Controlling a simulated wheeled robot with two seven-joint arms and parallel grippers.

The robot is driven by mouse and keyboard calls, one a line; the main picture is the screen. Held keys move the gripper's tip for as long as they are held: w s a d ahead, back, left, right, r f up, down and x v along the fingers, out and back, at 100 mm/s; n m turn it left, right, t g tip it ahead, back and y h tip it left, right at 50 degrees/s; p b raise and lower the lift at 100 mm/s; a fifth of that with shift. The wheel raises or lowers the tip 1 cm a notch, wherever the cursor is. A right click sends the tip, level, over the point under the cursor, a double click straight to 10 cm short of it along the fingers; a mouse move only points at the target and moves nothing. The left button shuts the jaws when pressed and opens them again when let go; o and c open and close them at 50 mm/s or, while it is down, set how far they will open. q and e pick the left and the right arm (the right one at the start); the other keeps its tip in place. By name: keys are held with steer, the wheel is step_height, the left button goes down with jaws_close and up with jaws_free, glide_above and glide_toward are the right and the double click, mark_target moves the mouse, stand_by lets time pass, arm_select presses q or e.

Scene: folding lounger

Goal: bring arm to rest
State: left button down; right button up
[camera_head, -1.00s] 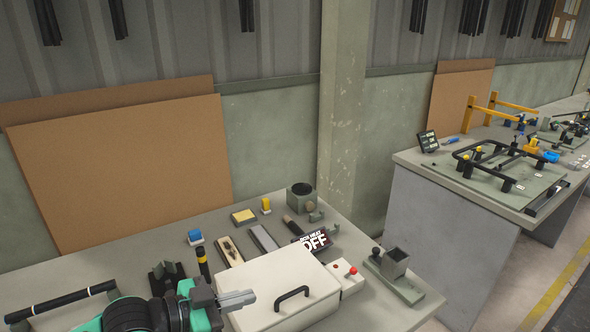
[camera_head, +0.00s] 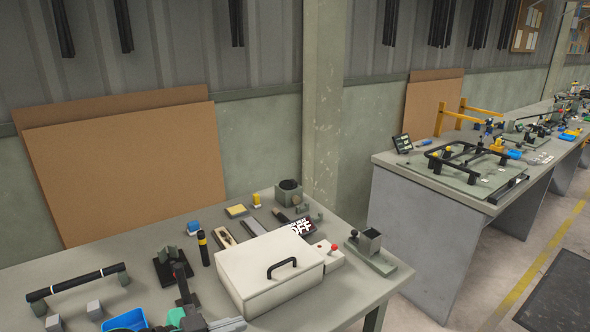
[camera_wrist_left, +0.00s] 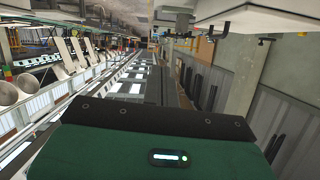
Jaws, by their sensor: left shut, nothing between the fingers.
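My left gripper (camera_head: 226,324) is at the bottom edge of the head view, in front of the white box (camera_head: 270,272), and most of its arm is out of frame. Its grey fingers are together, with nothing seen between them. The left wrist view shows a dark green housing (camera_wrist_left: 160,150) with a small lit display, and a tilted view of the hall beyond. My right gripper is in neither view.
A second bench at the right carries a black tube frame (camera_head: 466,163). Open floor lies at the right.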

arm_select(q)
steer(key=s+a+f+n+y, duration=0.2)
steer(key=s+f+n+y, duration=0.3)
steer(key=f, duration=0.6)
steer(key=s+a+f+n+g+y, duration=0.3)
steer(key=s+a+f, duration=0.25)
steer(key=s, duration=0.25)
steer(key=s+a+f+n+g+y, duration=0.2)
steer(key=s+a+f+y, duration=0.15)
steer(key=s+f, duration=0.35)
step_height(320, 180, down, 29)
steer(key=s+g, duration=0.1)
steer(key=g, duration=0.1)
steer(key=s+a+f, duration=0.1)
steer(key=s+f, duration=0.8)
steer(key=s+a+f, duration=0.2)
steer(key=s+f, duration=0.8)
steer(key=shift+s+a+f+m+g, duration=0.15)
steer(key=shift+a+f+m+g, duration=0.15)
steer(key=shift+g, duration=0.1)
